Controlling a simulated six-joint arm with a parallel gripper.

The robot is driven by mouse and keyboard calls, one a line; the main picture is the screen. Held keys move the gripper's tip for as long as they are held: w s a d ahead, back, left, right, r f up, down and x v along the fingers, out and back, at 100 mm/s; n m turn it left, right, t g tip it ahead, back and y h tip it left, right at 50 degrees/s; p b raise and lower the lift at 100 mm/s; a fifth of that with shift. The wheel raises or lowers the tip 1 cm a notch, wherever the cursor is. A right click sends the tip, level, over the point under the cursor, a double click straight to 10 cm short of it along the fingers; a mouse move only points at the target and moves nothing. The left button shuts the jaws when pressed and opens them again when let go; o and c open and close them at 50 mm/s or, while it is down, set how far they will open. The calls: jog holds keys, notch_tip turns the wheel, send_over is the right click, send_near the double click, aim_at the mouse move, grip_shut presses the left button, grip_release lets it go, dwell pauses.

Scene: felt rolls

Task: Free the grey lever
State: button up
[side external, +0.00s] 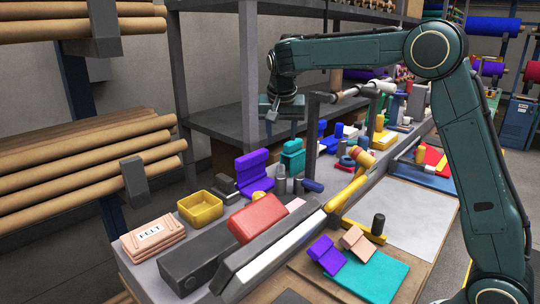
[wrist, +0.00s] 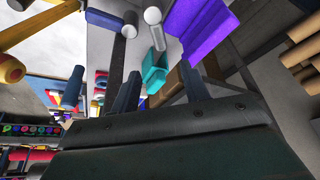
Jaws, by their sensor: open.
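I cannot tell for sure which part is the grey lever. A long dark grey bar (side external: 290,243) with a white strip runs along the bench in the side view, and a yellow handle (side external: 347,193) stands at its far end. A red padded bundle (side external: 258,218) lies between this bar and a dark grey box (side external: 200,258). My gripper (side external: 274,112) is open and empty, high above the bench's back edge, apart from everything on it. In the wrist view its two fingers (wrist: 160,88) stand apart with nothing between them.
A dark frame (side external: 312,135) rises near my gripper. Shelving (side external: 249,70) stands behind. The grey sheet (side external: 400,208) is mostly clear.

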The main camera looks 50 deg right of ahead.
aim_at(281, 167)
jog(key=x, duration=1.3)
jog(key=shift+a+f, duration=0.1)
jog(key=shift+f, duration=0.05)
jog(key=shift+c, duration=0.3)
grip_shut()
